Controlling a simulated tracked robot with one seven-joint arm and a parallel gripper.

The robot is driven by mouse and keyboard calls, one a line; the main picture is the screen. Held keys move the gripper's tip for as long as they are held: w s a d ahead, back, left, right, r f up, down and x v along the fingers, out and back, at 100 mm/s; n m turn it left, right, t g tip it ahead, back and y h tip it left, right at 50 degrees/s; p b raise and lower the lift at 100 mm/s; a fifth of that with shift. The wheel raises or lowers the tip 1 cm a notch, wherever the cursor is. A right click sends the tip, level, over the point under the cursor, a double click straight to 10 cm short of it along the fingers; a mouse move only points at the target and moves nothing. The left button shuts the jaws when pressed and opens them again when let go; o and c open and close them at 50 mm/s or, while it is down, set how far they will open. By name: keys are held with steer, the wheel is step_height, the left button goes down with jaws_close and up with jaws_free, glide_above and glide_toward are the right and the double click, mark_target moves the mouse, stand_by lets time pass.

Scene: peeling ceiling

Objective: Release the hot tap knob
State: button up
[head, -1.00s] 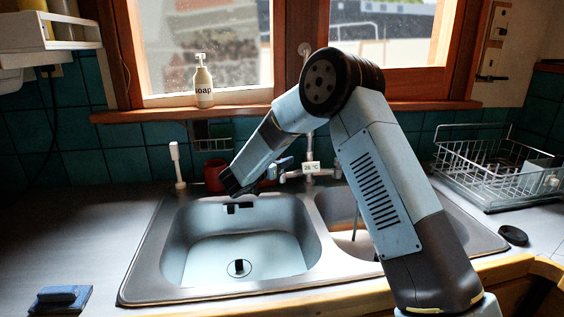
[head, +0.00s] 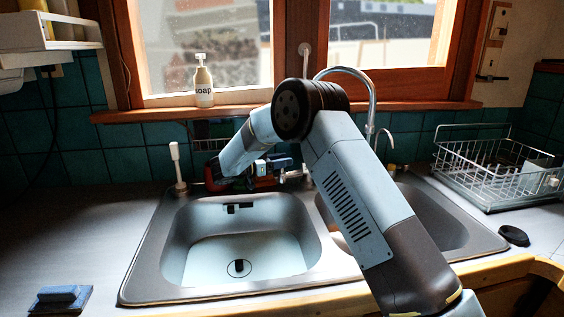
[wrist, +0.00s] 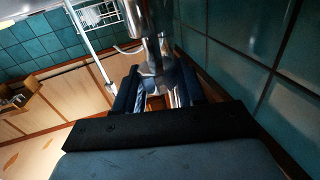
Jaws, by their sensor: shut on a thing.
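The chrome tap (head: 372,100) stands behind the double sink, its curved spout showing above my arm. In the head view my gripper (head: 272,166) is at the left end of the tap, in front of the tiled wall. In the wrist view the two dark fingers of my gripper (wrist: 160,92) are either side of the shiny hot tap knob (wrist: 162,76) and closed on it. The chrome tap body (wrist: 150,28) runs on beyond the fingers. My arm hides much of the tap in the head view, and the knob's exact turn cannot be told.
A red cup (head: 212,174) stands close to the left of my gripper. A white brush (head: 176,162) stands upright left of it. The soap bottle (head: 203,84) is on the window sill. The left basin (head: 195,262) is open below. A wire dish rack (head: 490,178) is at right.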

steer(key=o, duration=0.9)
steer(key=shift+o, duration=0.2)
steer(key=v, duration=1.3)
steer(key=shift+s+a, duration=0.15)
steer(key=shift+a, duration=0.15)
steer(key=shift+f, duration=0.1)
